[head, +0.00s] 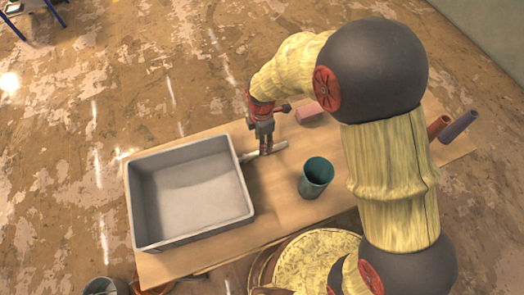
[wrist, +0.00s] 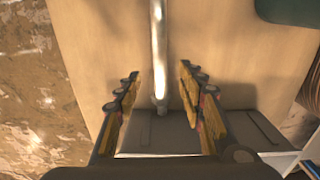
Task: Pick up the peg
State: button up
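The peg looks like a thin, pale metallic rod (head: 280,146) lying on the wooden table, just right of the grey tray. In the wrist view the peg (wrist: 158,45) runs lengthwise up the middle of the picture. My gripper (head: 266,150) is over the peg in the head view and hides its middle. In the wrist view my gripper (wrist: 158,75) is open, with one finger to each side of the peg and a visible gap on both sides. Whether the fingertips reach down to the peg's height I cannot tell.
The grey tray (head: 139,205) stands on the table (head: 285,205) close to the left of my gripper. A green cup (head: 316,177) stands to the right, and a pink block (head: 309,113) lies behind. Brown (head: 438,126) and purple (head: 459,125) tubes are at the far right.

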jog(key=f+b, duration=0.1)
jog(key=f, duration=0.2)
jog(key=f+b, duration=0.1)
jog(key=f, duration=0.3)
jog(key=shift+s+a, duration=0.1)
jog(key=shift+a, duration=0.1)
jog(key=shift+r, duration=0.1)
jog(key=shift+c, duration=0.7)
grip_shut()
